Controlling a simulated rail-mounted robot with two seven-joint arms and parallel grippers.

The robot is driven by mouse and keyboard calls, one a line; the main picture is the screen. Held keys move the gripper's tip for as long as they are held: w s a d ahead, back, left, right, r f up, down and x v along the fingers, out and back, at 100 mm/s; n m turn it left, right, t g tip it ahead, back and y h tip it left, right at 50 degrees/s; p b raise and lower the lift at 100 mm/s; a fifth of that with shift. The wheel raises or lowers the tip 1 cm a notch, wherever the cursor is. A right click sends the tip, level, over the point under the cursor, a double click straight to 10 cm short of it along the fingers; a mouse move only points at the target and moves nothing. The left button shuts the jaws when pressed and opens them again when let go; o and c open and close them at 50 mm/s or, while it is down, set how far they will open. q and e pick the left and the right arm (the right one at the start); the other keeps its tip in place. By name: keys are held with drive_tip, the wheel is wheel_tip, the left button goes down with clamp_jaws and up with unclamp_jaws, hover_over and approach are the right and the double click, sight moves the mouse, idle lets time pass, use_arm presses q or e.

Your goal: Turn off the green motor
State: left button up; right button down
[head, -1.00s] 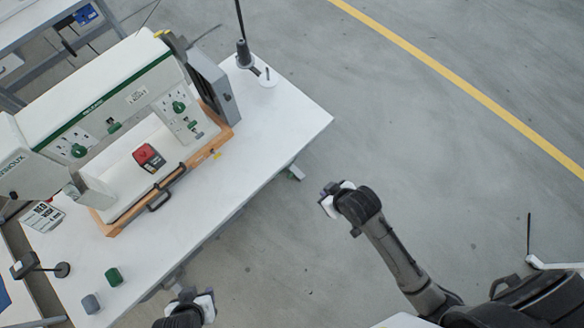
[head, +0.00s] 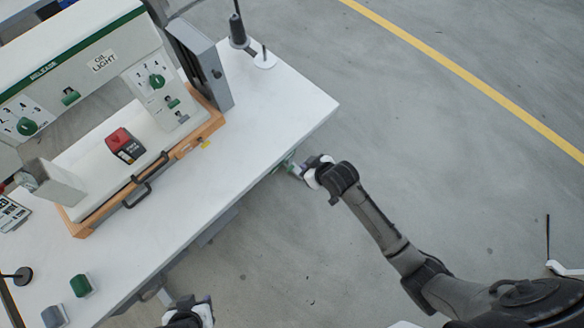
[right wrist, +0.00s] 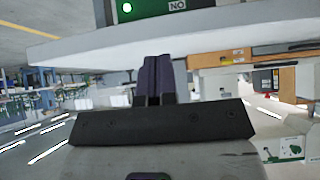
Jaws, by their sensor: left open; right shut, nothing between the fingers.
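A green box (right wrist: 190,10) with a small lit lamp and a white label hangs under the white table edge. In the head view a small green and grey part (head: 288,164) shows at the table's right edge. Whether the box is the green motor's switch I cannot tell. My right gripper (head: 308,169) is beside that edge, its dark fingers (right wrist: 158,78) shut and empty, apart from the green box in the wrist view. My left gripper (head: 204,304) is open below the table's front edge, partly cut off.
The white table (head: 240,150) carries a press with green knobs (head: 157,81), an orange base (head: 90,215) and a red-topped block (head: 122,142). A green block (head: 80,285) and a grey block (head: 54,316) stand at the front left. Open floor lies to the right.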

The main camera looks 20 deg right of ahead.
drive_tip(key=shift+f, duration=0.1)
drive_tip(key=b, duration=0.3)
hover_over(292, 168)
drive_tip(key=s, duration=0.1)
wheel_tip(292, 168, down, 7)
drive_tip(key=f, duration=0.3)
drive_tip(key=shift+a+b, duration=0.25)
drive_tip(key=shift+b, duration=0.1)
drive_tip(key=shift+f, duration=0.55)
